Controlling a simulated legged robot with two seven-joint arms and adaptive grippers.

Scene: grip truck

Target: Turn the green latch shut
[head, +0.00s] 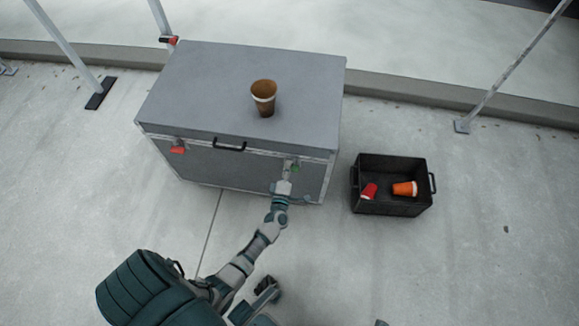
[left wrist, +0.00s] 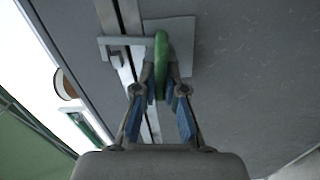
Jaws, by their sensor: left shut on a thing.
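The green latch (head: 295,167) is on the front face of the grey case (head: 225,85), near its right end and just under the lid. In the left wrist view the latch (left wrist: 161,48) is a green loop in front of a metal plate, beside a metal bar. My left gripper (head: 287,180) reaches up to it from below. In the left wrist view my left gripper (left wrist: 160,88) has its fingertips closed on the lower part of the green loop. The fingertips hide that part.
A brown cup (head: 264,97) stands on the case lid. A red latch (head: 178,149) and a black handle (head: 230,147) are on the case front. A black crate (head: 392,208) with a red cup (head: 369,191) and an orange cup (head: 404,188) stands to the right.

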